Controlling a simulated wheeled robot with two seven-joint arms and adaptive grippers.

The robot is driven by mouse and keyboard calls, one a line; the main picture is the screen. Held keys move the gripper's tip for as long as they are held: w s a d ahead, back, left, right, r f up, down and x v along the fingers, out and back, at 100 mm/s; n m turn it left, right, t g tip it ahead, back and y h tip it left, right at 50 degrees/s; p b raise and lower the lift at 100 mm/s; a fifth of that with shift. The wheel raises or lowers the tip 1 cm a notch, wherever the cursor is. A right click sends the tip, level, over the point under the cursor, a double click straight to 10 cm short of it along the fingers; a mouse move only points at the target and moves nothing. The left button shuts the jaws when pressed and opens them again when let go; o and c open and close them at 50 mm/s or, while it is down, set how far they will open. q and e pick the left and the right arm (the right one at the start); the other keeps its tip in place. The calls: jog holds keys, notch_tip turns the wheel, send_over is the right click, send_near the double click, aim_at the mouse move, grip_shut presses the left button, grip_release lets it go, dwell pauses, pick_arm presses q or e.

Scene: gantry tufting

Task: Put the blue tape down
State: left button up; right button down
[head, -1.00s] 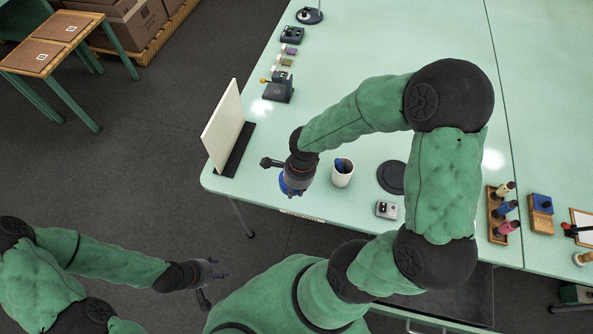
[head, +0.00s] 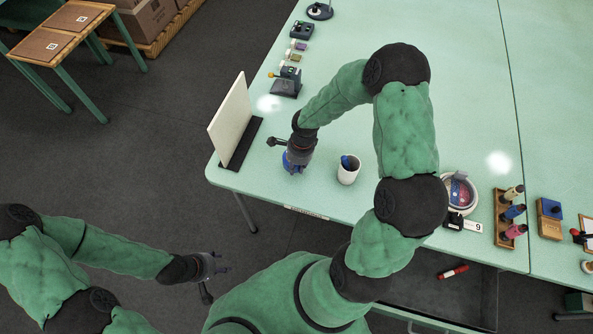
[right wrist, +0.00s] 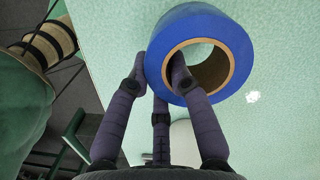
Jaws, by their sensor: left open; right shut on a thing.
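The blue tape (right wrist: 240,45) is a thick roll with a brown cardboard core. My right gripper (right wrist: 160,68) is shut on its wall, with one finger inside the core and others outside. In the head view the tape (head: 289,166) shows small and partly hidden below my right gripper (head: 299,152), at the front left of the mint-green table (head: 330,195). The right wrist view shows tabletop behind the roll, but I cannot tell whether the tape touches it. My left gripper (head: 218,268) is open and empty, away from the table at lower left.
A white cup (head: 348,174) with a blue item stands right of the tape. A cream upright panel (head: 230,118) on a dark base stands to its left. A round container (head: 460,190) and a wooden bottle rack (head: 503,222) are further right. A red marker (head: 453,271) lies in a dark drawer.

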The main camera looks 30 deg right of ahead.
aim_at(296, 171)
jog(key=shift+f, duration=1.55)
jog(key=shift+f+b, duration=0.1)
jog(key=shift+b, duration=0.3)
jog(key=c, duration=1.1)
grip_release()
jog(key=r, duration=0.4)
jog(key=d+r+p, duration=0.1)
jog(key=r, duration=0.3)
jog(key=r+p, duration=0.1)
jog(key=r, duration=0.3)
jog(key=shift+s+d+r, duration=0.1)
jog(key=shift+s+d, duration=0.05)
jog(key=shift+s, duration=0.05)
